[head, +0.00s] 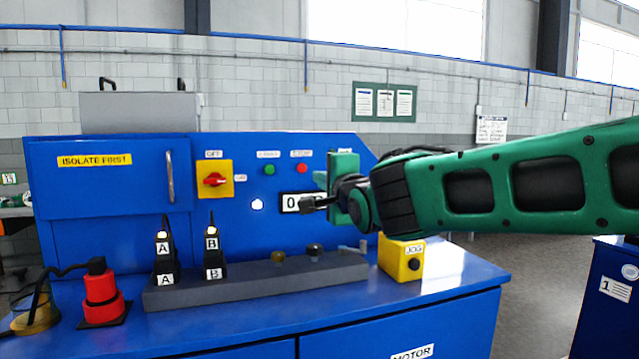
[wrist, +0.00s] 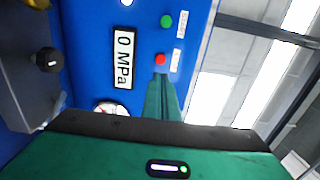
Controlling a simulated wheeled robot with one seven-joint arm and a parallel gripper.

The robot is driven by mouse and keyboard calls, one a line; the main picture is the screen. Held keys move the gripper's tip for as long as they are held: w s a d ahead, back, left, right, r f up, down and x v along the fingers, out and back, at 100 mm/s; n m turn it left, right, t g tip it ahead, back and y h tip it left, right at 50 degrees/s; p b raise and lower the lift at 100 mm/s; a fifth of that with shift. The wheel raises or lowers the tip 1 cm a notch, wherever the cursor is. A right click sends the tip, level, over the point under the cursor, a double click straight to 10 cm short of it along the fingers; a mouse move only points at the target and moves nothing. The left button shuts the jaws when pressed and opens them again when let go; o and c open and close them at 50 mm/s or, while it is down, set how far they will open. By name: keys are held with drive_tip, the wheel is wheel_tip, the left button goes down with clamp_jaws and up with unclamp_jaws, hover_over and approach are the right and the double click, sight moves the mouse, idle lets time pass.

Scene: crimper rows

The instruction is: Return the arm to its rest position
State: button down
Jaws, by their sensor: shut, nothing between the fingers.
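My arm (head: 520,185) is green with black joints. It reaches in from the right edge of the head view, roughly level, in front of the blue machine (head: 110,215). My gripper (head: 308,203) is at its left end, in front of the machine's panel, and partly covers the pressure display (head: 289,203). It is shut and holds nothing.
Two black units marked A (head: 163,258) and B (head: 213,255) stand on a grey rail (head: 240,288). A red bottle-like object (head: 103,295) is at left. A yellow JOG box (head: 402,258) stands below the arm. A rotary OFF switch (head: 215,180) is on the panel. Open floor shows at right.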

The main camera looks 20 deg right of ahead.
drive_tip(key=s+d+f+n+g+h, duration=0.25)
drive_tip(key=s+d+f+g, duration=0.25)
drive_tip(key=s+d+f, duration=0.4)
drive_tip(key=s+d+f+n+g+h, duration=0.1)
drive_tip(key=s+d+f+n+g, duration=0.25)
drive_tip(key=d+f, duration=0.6)
drive_tip(key=s+f+n+g+y, duration=0.1)
drive_tip(key=s+f+n+g, duration=0.1)
drive_tip(key=s, duration=0.6)
drive_tip(key=s+f+n+g+y, duration=0.1)
drive_tip(key=s+f+g, duration=0.3)
drive_tip(key=s+f, duration=0.3)
drive_tip(key=s+a+f+n+g+y, duration=0.1)
drive_tip(key=s+f, duration=0.4)
drive_tip(key=s, duration=0.6)
drive_tip(key=n+g, duration=0.1)
drive_tip(key=g, duration=0.1)
drive_tip(key=shift+s+n+g+y, duration=0.15)
drive_tip(key=shift+n+g+y, duration=0.15)
drive_tip(key=shift+g+y, duration=0.05)
drive_tip(key=shift+a, duration=0.1)
drive_tip(key=shift+w+f, duration=0.25)
drive_tip(key=shift+w, duration=0.4)
